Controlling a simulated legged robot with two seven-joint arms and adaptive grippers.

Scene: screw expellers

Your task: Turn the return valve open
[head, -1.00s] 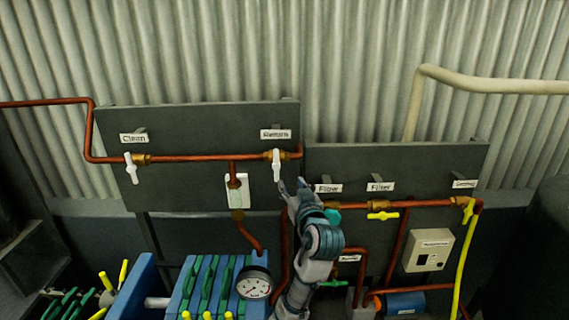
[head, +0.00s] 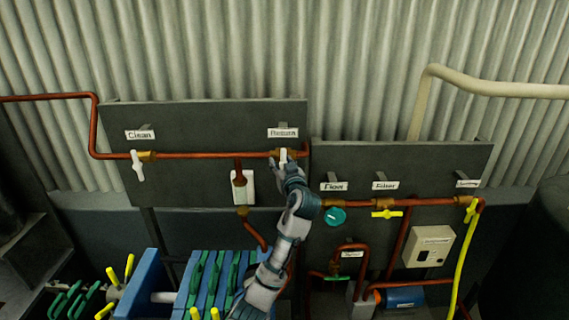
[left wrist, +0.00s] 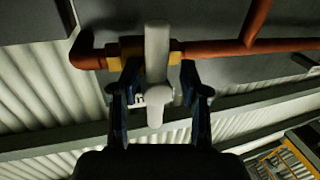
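The return valve has a white lever handle (head: 283,155) on a brass body in the copper pipe, below the "Return" label (head: 283,132). Its lower part is hidden by my left gripper (head: 282,170) in the head view. In the left wrist view the white handle (left wrist: 157,55) lies between the two dark fingers of my left gripper (left wrist: 158,88), which are open. A gap shows on each side of the handle, so the fingers do not appear to grip it. My right gripper is not in view.
The clean valve (head: 138,165) is to the left on the same dark panel (head: 190,120). A lower panel at right carries a teal wheel (head: 335,217), a yellow handle (head: 387,214) and a grey box (head: 429,246). Blue-green filter plates (head: 205,280) stand below.

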